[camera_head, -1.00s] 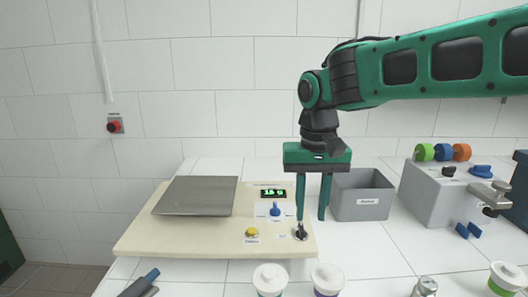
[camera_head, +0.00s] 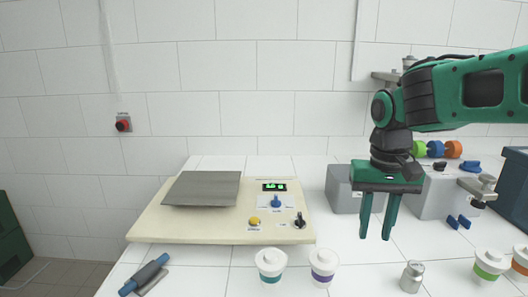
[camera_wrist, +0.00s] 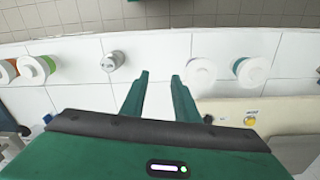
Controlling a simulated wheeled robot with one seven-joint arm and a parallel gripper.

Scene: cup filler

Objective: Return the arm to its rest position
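My gripper (camera_head: 376,238) is green, points down and hangs above the white tiled counter, in front of the grey bin (camera_head: 342,190). Its two fingers stand apart with nothing between them. In the wrist view the fingers (camera_wrist: 160,78) are also apart and empty, with bare counter between them. My arm reaches in from the right of the head view.
A scale panel (camera_head: 180,225) with a grey plate (camera_head: 203,188) and knobs stands left. White cups (camera_head: 271,262) (camera_head: 323,264) and a metal weight (camera_head: 411,276) line the front. A grey dispenser box (camera_head: 437,200) stands right. A blue-handled tool (camera_head: 147,275) lies front left.

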